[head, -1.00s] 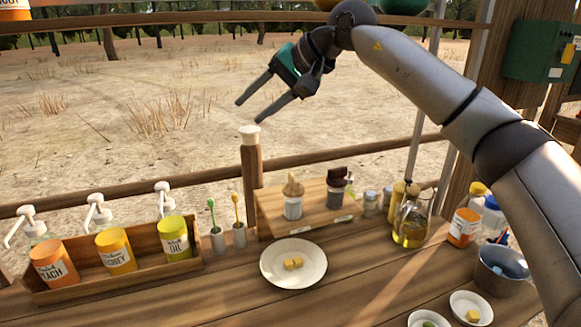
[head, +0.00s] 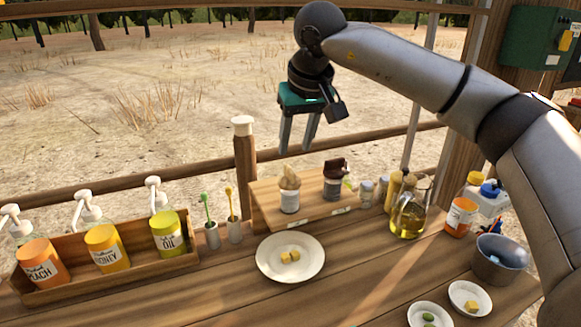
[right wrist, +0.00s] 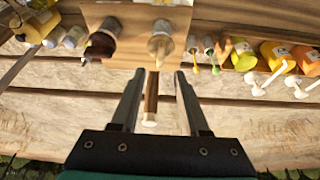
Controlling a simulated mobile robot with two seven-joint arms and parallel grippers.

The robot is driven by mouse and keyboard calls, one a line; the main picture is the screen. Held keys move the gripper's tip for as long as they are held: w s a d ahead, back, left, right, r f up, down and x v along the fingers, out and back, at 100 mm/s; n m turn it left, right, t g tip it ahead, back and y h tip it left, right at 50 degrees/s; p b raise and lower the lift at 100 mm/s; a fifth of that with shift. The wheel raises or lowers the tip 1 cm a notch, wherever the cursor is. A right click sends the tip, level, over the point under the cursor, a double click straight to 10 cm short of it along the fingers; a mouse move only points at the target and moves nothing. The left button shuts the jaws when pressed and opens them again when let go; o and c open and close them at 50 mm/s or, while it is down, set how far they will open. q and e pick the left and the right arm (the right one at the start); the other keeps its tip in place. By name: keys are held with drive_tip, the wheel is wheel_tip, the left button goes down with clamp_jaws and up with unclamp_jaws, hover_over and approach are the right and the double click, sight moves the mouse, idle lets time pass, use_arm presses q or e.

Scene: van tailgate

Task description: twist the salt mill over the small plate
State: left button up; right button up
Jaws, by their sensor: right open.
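Two mill-like containers stand on a slanted wooden stand (head: 265,212). One is pale with a light wooden top (head: 289,195), probably the salt mill; its label is too small to read. The other is dark with a brown top (head: 333,183). Both also show in the right wrist view, the pale one (right wrist: 161,45) right of the dark one (right wrist: 103,42). My right gripper (head: 296,148) is open and empty, fingers pointing down, in the air above and behind the stand. A white plate (head: 268,270) with yellow cubes lies in front of the stand. My left gripper is not in view.
Left is a wooden tray (head: 122,268) of labelled bottles with pumps. A capped post (head: 244,150) rises behind the table. Right are an oil jug (head: 408,215), a metal pot (head: 503,260) and two small white dishes (head: 455,303) (head: 415,323). Bare tabletop lies at front centre.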

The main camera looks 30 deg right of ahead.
sight(290, 169)
drive_tip(key=x, duration=0.7)
drive_tip(key=shift+w+f, duration=0.15)
clamp_jaws()
idle(0.3)
